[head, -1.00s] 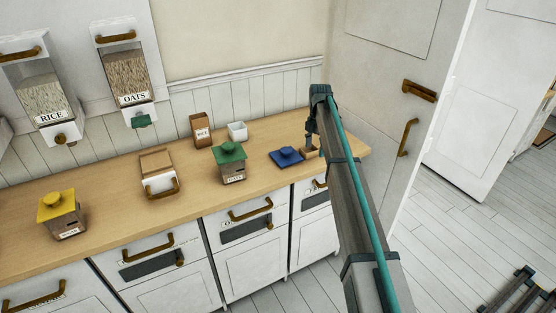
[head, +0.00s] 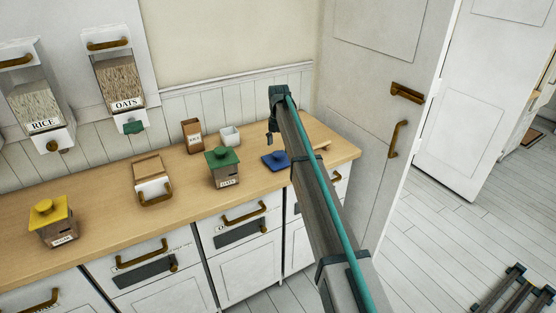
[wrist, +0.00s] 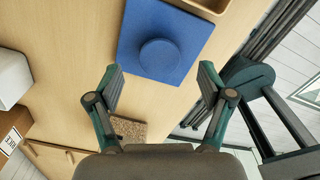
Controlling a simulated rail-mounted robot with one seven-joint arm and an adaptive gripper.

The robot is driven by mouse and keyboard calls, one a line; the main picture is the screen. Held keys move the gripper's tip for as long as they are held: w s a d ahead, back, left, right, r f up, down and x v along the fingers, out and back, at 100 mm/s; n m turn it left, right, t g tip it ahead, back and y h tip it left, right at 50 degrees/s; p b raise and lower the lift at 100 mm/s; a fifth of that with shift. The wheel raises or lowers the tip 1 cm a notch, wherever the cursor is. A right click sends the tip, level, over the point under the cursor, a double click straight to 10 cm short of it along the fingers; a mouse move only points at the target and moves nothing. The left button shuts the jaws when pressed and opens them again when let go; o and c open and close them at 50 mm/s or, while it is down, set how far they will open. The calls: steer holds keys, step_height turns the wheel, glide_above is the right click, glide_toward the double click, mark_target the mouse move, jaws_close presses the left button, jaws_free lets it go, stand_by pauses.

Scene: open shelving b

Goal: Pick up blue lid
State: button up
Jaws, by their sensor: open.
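The blue lid (head: 270,163) lies flat on the wooden counter, to the right of the green-lidded canister, partly hidden behind my arm in the head view. In the wrist view the lid (wrist: 190,45) is a square plate with a round knob, at the top middle. My gripper (wrist: 160,76) is open and empty. Its two fingers stand apart on either side, near the lid's lower edge, with the knob roughly centred beyond them. In the head view my gripper (head: 271,138) hangs above the counter close to the lid; no contact shows.
A green-lidded canister (head: 224,172), a white cup (head: 230,136) and a brown carton (head: 192,136) stand left of the lid. A wooden tray edge (wrist: 208,4) lies beside the lid. A speckled brown block (wrist: 128,129) sits near the fingers. A yellow-lidded canister (head: 52,228) stands far left.

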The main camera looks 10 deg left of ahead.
mark_target(278, 153)
steer(key=shift+s+a+f+p, duration=0.1)
steer(key=shift+f+p, duration=0.4)
steer(key=shift+f, duration=0.7)
steer(key=shift+s+f+p, duration=0.1)
steer(key=shift+f+p, duration=0.35)
steer(key=shift+f, duration=0.7)
steer(key=c, duration=1.3)
